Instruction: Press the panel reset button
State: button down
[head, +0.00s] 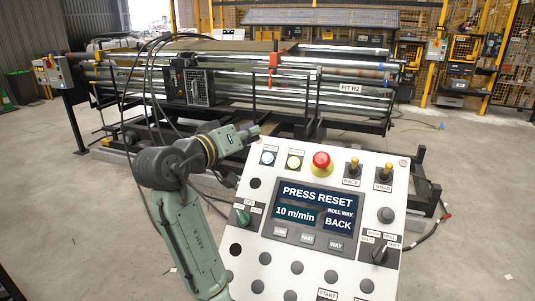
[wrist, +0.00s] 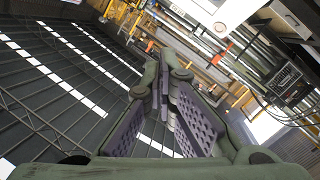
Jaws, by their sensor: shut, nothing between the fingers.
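The white control panel (head: 340,252) stands tilted in front of me in the head view. Its screen (head: 312,207) reads "PRESS RESET", "10 m/min" and "ROLL WAY BACK". The small labels over the two round buttons are too blurred to read surely. My gripper (head: 255,132) is at the panel's upper left corner, above the blue-and-white button in the picture, apart from it. In the wrist view my gripper (wrist: 163,85) is shut and empty.
A dark selector knob (head: 379,253) and a green knob (head: 243,216) also stand out. Behind is a roller machine (head: 235,85) with metal bars. Bare concrete floor (head: 480,220) lies right.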

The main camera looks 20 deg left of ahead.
aim_at(267, 158)
jog(key=shift+f, duration=0.1)
jog(key=shift+w+f+b, duration=1.15)
jog(key=shift+w+f, duration=0.25)
jog(key=shift+f, duration=0.25)
jog(key=shift+w+f+b, duration=1.15)
jog(key=shift+w+f, duration=0.25)
jog(key=shift+f, duration=0.25)
jog(key=shift+w+f, duration=0.3)
jog(key=shift+f, duration=0.05)
jog(key=shift+w+d+f, duration=0.1)
jog(key=shift+w+f, duration=0.2)
jog(key=shift+f, duration=0.05)
jog(key=shift+s+r, duration=0.1)
jog(key=shift+r, duration=0.05)
jog(key=shift+s+r+p, duration=0.35)
jog(key=shift+s+r, duration=0.15)
